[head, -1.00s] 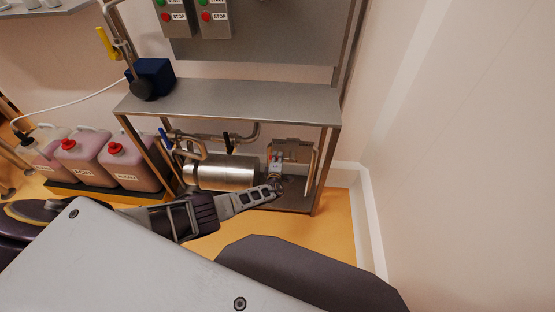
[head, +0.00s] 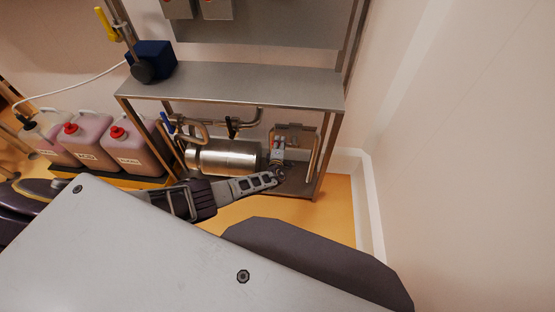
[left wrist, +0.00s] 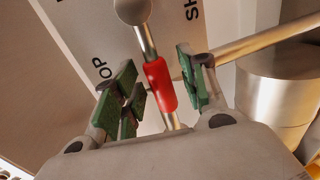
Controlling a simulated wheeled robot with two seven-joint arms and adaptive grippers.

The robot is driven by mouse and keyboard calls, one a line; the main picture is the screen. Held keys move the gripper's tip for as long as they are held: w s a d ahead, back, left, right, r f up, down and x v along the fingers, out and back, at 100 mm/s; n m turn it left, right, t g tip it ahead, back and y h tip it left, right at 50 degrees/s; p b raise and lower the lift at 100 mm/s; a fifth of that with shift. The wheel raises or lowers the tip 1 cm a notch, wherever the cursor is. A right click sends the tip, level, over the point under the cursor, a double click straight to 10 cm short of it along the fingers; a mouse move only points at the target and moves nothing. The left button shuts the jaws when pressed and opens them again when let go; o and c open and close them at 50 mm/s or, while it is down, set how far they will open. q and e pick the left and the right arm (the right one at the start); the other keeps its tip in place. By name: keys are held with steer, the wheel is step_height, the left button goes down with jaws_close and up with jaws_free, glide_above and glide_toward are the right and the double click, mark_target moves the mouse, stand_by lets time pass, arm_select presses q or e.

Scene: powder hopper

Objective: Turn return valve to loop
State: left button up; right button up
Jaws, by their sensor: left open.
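In the left wrist view a red sleeve (left wrist: 160,85) sits on a thin metal rod with a round grey knob (left wrist: 132,10) at its end. I cannot tell for sure that this is the return valve's lever. My left gripper (left wrist: 156,88) is open, with green pads on both sides of the red sleeve. Whether a pad touches it is unclear. In the head view my left gripper (head: 276,178) reaches in at the right end of the lower shelf, by a small framed fitting (head: 294,131). The right gripper is not in view.
A steel cylinder (head: 222,157) lies left of the gripper, under the steel bench top (head: 235,82). Pipes with a blue handle (head: 166,122) and a black handle (head: 232,127) run above it. Pink canisters (head: 131,147) stand left. A bench leg (head: 326,155) and wall are right.

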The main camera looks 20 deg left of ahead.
arm_select(q)
steer(key=v, duration=1.1)
stand_by(0.8)
stand_by(0.6)
steer(key=s+a+f+n+g+h+p, duration=0.1)
steer(key=s+a+f+n+g+p, duration=0.25)
steer(key=s+f+n, duration=0.6)
steer(key=s+a+f+n+g+p, duration=0.2)
steer(key=s+f+n+g+p, duration=0.4)
steer(key=s+n, duration=0.55)
steer(key=s+d+f+n+g+h+p, duration=0.1)
steer(key=s+f+n+g+p, duration=0.1)
steer(key=s+n, duration=1.1)
steer(key=s+d+f+n+g+h+p, duration=0.2)
steer(key=s+f+n+p, duration=0.1)
steer(key=s+n, duration=1.1)
steer(key=s+p, duration=0.1)
steer(key=s, duration=0.4)
steer(key=shift+d, duration=0.35)
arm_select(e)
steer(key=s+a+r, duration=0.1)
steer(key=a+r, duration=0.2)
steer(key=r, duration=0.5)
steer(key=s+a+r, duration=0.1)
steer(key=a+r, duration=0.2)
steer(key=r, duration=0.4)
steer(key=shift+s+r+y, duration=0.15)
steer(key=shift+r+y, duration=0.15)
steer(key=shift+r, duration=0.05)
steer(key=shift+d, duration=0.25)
